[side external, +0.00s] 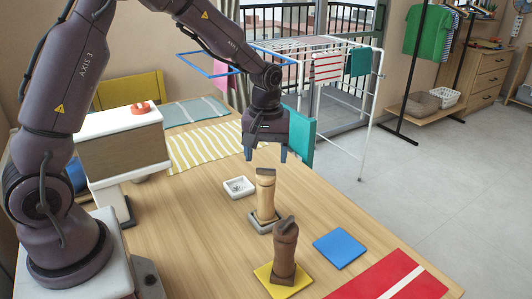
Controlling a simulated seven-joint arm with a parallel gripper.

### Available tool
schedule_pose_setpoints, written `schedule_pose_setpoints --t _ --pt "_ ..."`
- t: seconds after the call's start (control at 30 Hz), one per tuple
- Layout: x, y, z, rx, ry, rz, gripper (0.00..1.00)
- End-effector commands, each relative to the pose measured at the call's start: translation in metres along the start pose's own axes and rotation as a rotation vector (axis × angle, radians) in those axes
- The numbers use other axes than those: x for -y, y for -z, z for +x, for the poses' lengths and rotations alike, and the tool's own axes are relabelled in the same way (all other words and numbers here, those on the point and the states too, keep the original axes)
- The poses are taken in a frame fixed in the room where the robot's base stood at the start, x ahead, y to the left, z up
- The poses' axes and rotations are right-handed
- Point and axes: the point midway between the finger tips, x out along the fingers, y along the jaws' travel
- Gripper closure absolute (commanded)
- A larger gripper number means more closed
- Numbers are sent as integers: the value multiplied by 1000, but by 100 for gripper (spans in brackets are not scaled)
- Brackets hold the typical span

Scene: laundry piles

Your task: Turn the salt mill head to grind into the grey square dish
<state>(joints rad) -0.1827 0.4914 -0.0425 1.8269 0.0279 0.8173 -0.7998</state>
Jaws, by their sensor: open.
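A light wooden mill (266,200) with a brown top stands upright on a grey square dish (254,228). A dark brown mill (285,250) stands in front of it on a yellow square (271,284). Which one is the salt mill I cannot tell from any label. My gripper (265,155) points down just above the light mill's head. Its two blue-grey fingers are apart, with nothing between them. It looks clear of the mill, but the exact gap is hard to tell. The light mill hides most of the grey dish.
A small white square dish (239,187) sits left of the light mill. A blue square (339,248) lies to the right, and a red cloth with a white stripe (396,282) at the front right. A white-topped box (122,148) and striped cloths (204,145) are at the back left.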

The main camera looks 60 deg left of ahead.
Motion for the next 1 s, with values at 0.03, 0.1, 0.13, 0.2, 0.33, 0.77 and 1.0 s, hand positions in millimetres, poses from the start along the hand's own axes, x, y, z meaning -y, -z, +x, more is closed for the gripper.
schedule_pose_setpoints --t 0.03,0.1,0.13,0.2,0.33,0.77,1.0 --pt "0 0 -2 -1 -1 -62 32" --pt "0 0 -4 -1 -1 -190 32" --pt "0 0 -4 -1 -1 -249 32" --pt "0 0 -6 0 0 -381 32" --pt "0 0 -6 2 4 -566 32" --pt "1 -1 18 5 9 -647 32" --pt "1 -1 42 4 8 -645 32"
